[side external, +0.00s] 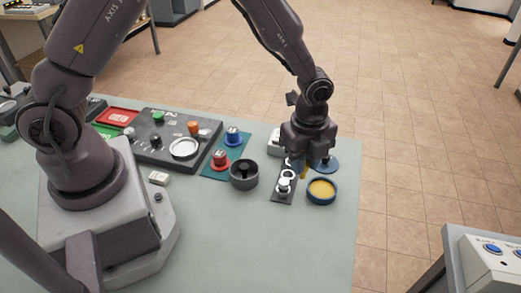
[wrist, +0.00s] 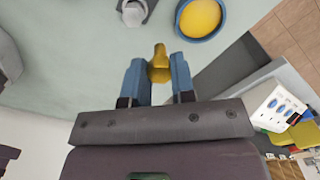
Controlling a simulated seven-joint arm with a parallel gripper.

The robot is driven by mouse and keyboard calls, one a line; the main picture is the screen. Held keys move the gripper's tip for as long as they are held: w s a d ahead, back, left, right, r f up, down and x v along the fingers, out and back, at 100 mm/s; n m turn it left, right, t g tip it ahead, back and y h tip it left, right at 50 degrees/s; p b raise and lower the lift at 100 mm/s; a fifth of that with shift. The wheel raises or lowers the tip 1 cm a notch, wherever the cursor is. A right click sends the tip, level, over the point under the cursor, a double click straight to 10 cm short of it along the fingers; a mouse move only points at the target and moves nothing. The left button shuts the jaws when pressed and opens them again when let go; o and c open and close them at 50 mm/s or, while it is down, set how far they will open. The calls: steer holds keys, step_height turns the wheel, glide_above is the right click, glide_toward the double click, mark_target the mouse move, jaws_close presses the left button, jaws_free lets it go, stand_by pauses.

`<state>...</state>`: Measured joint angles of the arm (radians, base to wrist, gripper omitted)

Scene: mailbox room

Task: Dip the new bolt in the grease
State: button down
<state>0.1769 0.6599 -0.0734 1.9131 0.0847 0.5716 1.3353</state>
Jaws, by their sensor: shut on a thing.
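My gripper (side external: 304,160) is at the right end of the table, pointing down. In the wrist view its two blue fingers (wrist: 159,76) are closed on a small yellow bolt (wrist: 159,60), whose end sticks out past the fingertips. The bolt shows as a small yellow bit under the gripper in the side view (side external: 304,173). The grease is yellow and fills a round blue tin (side external: 321,190), which stands open just right of and in front of the gripper. In the wrist view the tin (wrist: 201,18) is ahead and to the right, apart from the bolt.
A dark strip (side external: 281,196) with a white-topped peg (side external: 284,186) lies left of the tin. A blue disc (side external: 328,164) lies behind it. A black cup (side external: 244,175) stands further left, beside a teal mat (side external: 217,168) with red and blue pieces. The table's right edge is close.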

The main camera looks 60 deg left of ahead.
steer(key=w+d, duration=0.1)
steer(key=w, duration=0.5)
steer(key=shift+n, duration=0.4)
steer(key=shift+s+f, duration=0.2)
steer(key=shift+f, duration=2.45)
steer(key=shift+f, duration=0.6)
step_height(320, 180, up, 7)
stand_by(0.3)
stand_by(0.5)
